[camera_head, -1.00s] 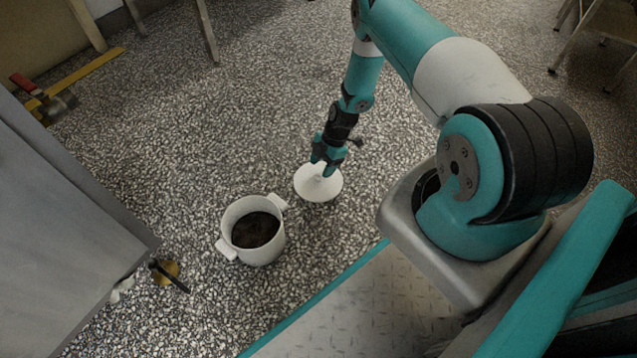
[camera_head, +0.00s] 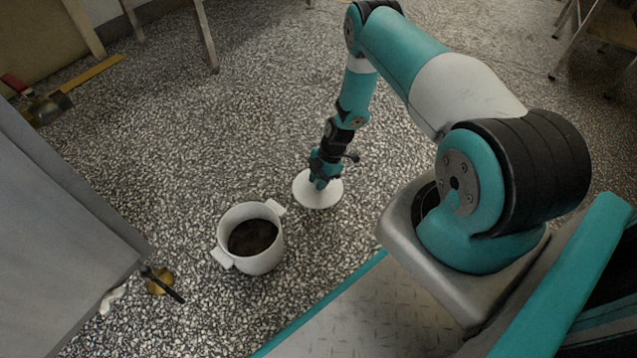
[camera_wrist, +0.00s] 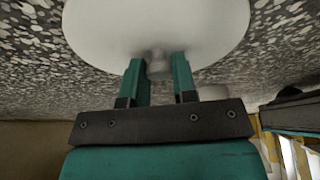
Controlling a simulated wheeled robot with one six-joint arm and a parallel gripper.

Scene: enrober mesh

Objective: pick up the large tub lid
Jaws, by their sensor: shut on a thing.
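The large tub lid is a round white disc (camera_head: 318,194) with a small knob at its centre. It is at or just above the speckled floor, right of the tub; I cannot tell whether it touches the floor. In the wrist view the lid (camera_wrist: 155,28) fills the top middle. My gripper (camera_head: 320,183) is over the lid's centre, its fingers (camera_wrist: 158,72) on either side of the knob and shut on it. The white two-handled tub (camera_head: 262,262) stands open on the floor to the left, with dark brown contents.
A grey cabinet (camera_head: 60,235) stands at the left. A brass piece with a dark handle (camera_head: 160,283) lies by its corner. A red-handled tool (camera_head: 45,105) lies at the upper left near wooden legs. The floor beyond the lid is clear.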

